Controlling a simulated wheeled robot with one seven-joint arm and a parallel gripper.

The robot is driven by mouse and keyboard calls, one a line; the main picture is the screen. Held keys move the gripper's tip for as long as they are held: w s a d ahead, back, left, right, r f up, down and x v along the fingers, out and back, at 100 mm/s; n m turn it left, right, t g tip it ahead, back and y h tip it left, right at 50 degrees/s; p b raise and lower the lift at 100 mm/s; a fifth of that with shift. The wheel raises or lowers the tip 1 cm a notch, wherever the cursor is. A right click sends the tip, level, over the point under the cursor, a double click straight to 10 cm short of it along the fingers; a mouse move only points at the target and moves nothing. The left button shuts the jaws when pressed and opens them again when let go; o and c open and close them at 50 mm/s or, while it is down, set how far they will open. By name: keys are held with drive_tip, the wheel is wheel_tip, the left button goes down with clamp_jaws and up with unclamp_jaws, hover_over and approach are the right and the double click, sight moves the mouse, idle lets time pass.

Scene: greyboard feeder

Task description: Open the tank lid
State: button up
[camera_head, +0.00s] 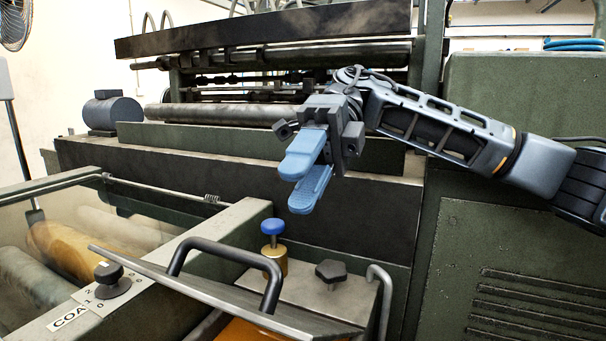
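The tank lid (215,287) is a dark flat plate in the lower middle of the head view, seen at a shallow angle and sloping down to the right. A black arched handle (228,252) stands on it. An orange surface (240,332) shows below the lid's near edge; I cannot tell how far the lid is raised, if at all. My gripper (297,187) is above and slightly right of the handle, apart from it. Its two blue fingers have a gap between them and hold nothing.
A blue-topped knob (273,227) and a dark star knob (331,271) stand behind the lid. A grey curved bar (380,285) is at right. A black dial (109,272) sits at left. The dark machine frame (250,181) is behind my gripper.

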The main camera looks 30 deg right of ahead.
drive_tip(key=shift+r, duration=0.1)
drive_tip(key=s+d+r+b, duration=0.1)
drive_tip(key=s+d+r, duration=0.5)
drive_tip(key=d+r, duration=0.4)
drive_tip(key=shift+r, duration=0.45)
drive_tip(key=shift+w, duration=0.1)
